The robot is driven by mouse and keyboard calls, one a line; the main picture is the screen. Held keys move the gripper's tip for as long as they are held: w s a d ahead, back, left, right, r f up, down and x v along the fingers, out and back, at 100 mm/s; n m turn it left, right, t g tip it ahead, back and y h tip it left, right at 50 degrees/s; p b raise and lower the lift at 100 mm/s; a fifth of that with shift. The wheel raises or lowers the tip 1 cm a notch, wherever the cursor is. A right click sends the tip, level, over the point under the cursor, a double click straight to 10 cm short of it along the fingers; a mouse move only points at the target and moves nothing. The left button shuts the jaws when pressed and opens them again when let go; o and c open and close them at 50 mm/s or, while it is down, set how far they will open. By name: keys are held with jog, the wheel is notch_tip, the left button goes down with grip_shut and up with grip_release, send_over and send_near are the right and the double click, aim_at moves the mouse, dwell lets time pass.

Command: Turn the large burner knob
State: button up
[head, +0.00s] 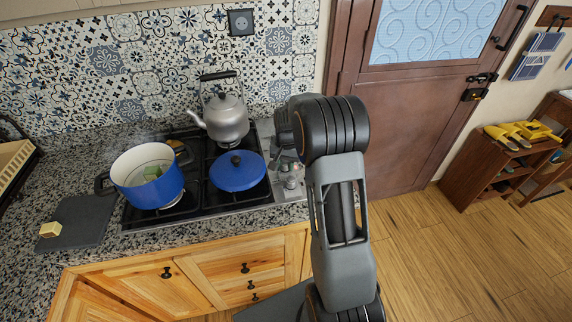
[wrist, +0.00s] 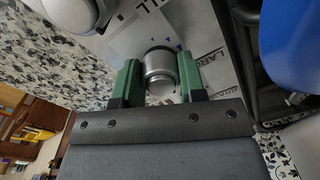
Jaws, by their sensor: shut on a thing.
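In the wrist view, a round silver knob (wrist: 160,70) sits on the light metal control panel (wrist: 208,28) of the stove. Printed lettering reading "LARGE" is beside it, and small blue marks are on the panel above it. My gripper (wrist: 158,80) has its two green fingers on either side of the knob and is shut on it. In the head view, the stove's right-hand panel shows a few knobs (head: 291,184); my arm partly covers this area and hides my fingers.
A blue pot (head: 150,190) with green and pale pieces, a blue lid (head: 238,171) and a grey kettle (head: 226,118) stand on the stove. A dark board (head: 85,226) with a yellowish block (head: 50,229) lies at left.

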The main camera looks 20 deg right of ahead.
aim_at(287, 162)
jog(key=shift+m, duration=0.9)
jog(key=o, duration=0.9)
jog(key=r, duration=0.7)
jog(key=r+b, duration=0.1)
jog(key=r, duration=0.6)
jog(key=shift+s+d, duration=0.2)
jog(key=s+a+n+t, duration=0.1)
jog(key=s+a+n, duration=0.2)
jog(key=s, duration=0.4)
jog(key=s+a+n+t, duration=0.1)
jog(key=s+a+n, duration=0.2)
jog(key=s, duration=0.4)
jog(key=s+a+f+n+t, duration=0.1)
jog(key=s+a+n, duration=0.2)
jog(key=s+a, duration=0.2)
jog(key=shift+s+t, duration=0.4)
jog(key=shift+s, duration=0.95)
